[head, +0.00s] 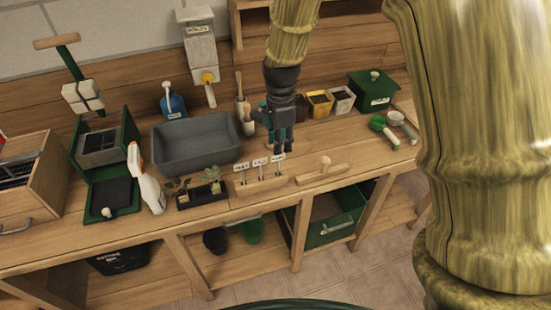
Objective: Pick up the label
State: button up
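Three small white labels on thin stakes stand upright in a wooden block (247,188) near the bench's front edge: a left label (240,168), a middle label (260,162) and a right label (278,158). Their writing is too small to read. My gripper (284,148) points down just above and behind the right label. Its two dark fingers look a little apart, with nothing visible between them. I cannot tell from this view how far the fingertips are from the label.
A seedling tray (202,195) and a spray bottle (147,180) stand left of the block, with a grey basin (195,145) behind. A wooden tool with a knob (322,173) lies close on the right. Pots (320,104) and a green box (374,92) stand at the back right.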

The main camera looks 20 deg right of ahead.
aim_at(278, 160)
jog(key=f, duration=0.2)
jog(key=f+p, duration=0.1)
jog(key=f, duration=0.1)
jog(key=shift+s+a+f, duration=0.1)
jog(key=shift+s+a, duration=0.15)
jog(key=shift+a, duration=0.05)
jog(key=shift+f, duration=0.2)
notch_tip(278, 160, down, 3)
jog(key=shift+w+f+p, duration=0.1)
jog(key=shift+p, duration=1.1)
jog(key=shift+f, duration=0.95)
